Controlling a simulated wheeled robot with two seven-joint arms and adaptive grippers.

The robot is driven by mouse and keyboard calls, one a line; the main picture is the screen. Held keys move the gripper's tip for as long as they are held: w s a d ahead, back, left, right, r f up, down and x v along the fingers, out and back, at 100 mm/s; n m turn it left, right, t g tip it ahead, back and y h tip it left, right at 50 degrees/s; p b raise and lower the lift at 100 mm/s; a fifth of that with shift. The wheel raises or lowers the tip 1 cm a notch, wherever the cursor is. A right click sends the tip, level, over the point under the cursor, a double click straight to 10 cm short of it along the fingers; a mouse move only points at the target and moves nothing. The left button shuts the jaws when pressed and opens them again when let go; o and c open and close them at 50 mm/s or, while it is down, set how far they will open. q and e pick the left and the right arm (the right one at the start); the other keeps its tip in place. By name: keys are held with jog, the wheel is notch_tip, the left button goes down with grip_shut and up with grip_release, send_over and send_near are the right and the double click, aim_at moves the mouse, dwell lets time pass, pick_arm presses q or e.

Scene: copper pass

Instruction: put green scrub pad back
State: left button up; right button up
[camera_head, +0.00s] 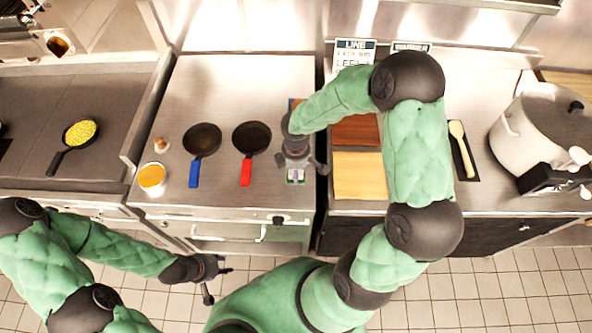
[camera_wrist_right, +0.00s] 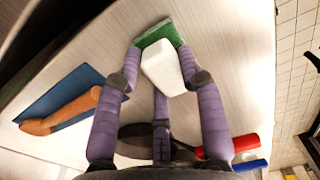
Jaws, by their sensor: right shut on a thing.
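The green scrub pad (camera_wrist_right: 160,32) has a pale block (camera_wrist_right: 163,70) against it; the two look like one piece. My right gripper (camera_wrist_right: 158,58) is shut on it, with its purple fingers around the sides. In the head view, my right gripper (camera_head: 297,166) is over the right part of the steel counter, and a bit of green and white (camera_head: 296,177) shows below it. I cannot tell whether the pad touches the counter. A blue mat (camera_wrist_right: 88,80) lies on the counter with a brown wooden-handled thing (camera_wrist_right: 65,112) on it. My left gripper (camera_head: 213,279) is open and empty over the floor.
Two dark pans, one with a blue handle (camera_head: 194,174) and one with a red handle (camera_head: 246,172), stand left of my right gripper. An orange-filled cup (camera_head: 152,177) is farther left. Cutting boards (camera_head: 360,178) and a large pot (camera_head: 540,125) are to the right.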

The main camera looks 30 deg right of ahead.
jog(key=shift+r, duration=0.1)
jog(key=shift+f, duration=0.2)
jog(key=o, duration=1)
jog(key=shift+r, duration=0.55)
notch_tip(320, 180, up, 11)
jog(key=shift+r+p, duration=0.15)
jog(key=shift+p, duration=1)
